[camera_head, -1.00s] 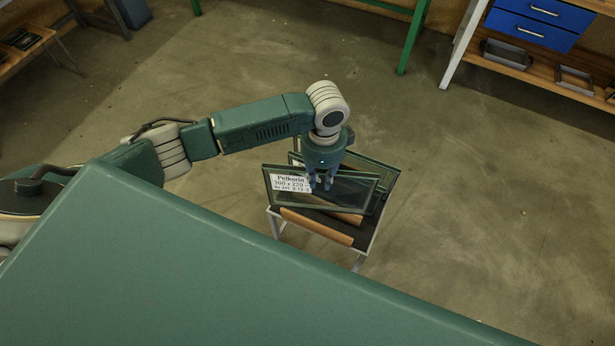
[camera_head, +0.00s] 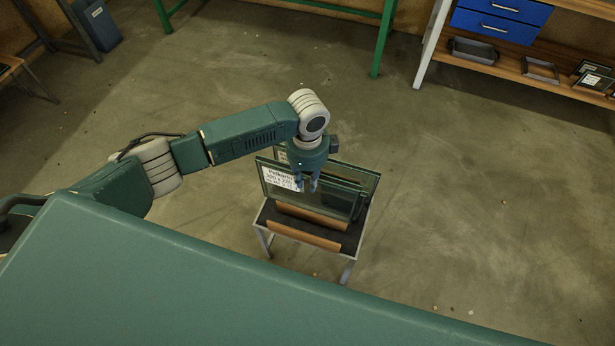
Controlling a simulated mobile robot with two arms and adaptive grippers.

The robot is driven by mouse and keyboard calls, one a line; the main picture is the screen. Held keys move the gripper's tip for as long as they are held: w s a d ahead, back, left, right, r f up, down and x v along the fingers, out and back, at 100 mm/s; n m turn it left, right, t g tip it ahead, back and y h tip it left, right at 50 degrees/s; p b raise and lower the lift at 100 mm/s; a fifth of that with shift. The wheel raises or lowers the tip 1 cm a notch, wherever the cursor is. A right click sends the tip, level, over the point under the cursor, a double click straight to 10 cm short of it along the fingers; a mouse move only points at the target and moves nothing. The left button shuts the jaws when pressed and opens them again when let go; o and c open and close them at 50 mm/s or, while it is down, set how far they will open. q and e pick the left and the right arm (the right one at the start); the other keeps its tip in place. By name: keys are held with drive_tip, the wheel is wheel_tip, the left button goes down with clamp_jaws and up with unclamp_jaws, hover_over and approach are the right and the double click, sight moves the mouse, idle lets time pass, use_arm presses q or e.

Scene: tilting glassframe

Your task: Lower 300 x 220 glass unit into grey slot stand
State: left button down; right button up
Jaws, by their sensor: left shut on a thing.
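A dark-framed glass unit (camera_head: 335,198) with a white label reading about "Pelkorin 300 x 220" (camera_head: 279,180) stands nearly upright in the middle of the view. My left gripper (camera_head: 307,186) is shut on its upper edge from above. Another framed glass unit (camera_head: 371,180) shows close behind it. Both are over a low stand (camera_head: 352,240) with a pale grey frame, a dark top and wooden bars (camera_head: 305,236). I cannot tell whether this is the grey slot stand, or whether the held unit's lower edge touches it. My right gripper is out of view.
A shelf bench (camera_head: 490,62) with blue drawers (camera_head: 506,14) and grey trays (camera_head: 473,50) stands at the upper right. A green-legged bench (camera_head: 384,40) is at the back. A blue-grey bin (camera_head: 97,24) is at the upper left. Floor around the stand is largely clear.

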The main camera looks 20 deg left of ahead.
sight(308, 194)
use_arm(q)
wheel_tip(308, 194, down, 7)
drive_tip(key=b, duration=0.3)
drive_tip(key=shift+b, duration=0.4)
drive_tip(key=shift+w+f+b, duration=0.1)
drive_tip(key=shift+f+b, duration=3.75)
drive_tip(key=shift+f, duration=2.1)
drive_tip(key=shift+f+b, duration=0.3)
drive_tip(key=shift+f, duration=0.1)
drive_tip(key=c, duration=1.6)
unclamp_jaws()
drive_tip(key=shift+o, duration=0.8)
drive_tip(key=shift+s, duration=0.2)
wheel_tip(308, 194, up, 12)
drive_tip(key=shift+r, duration=0.1)
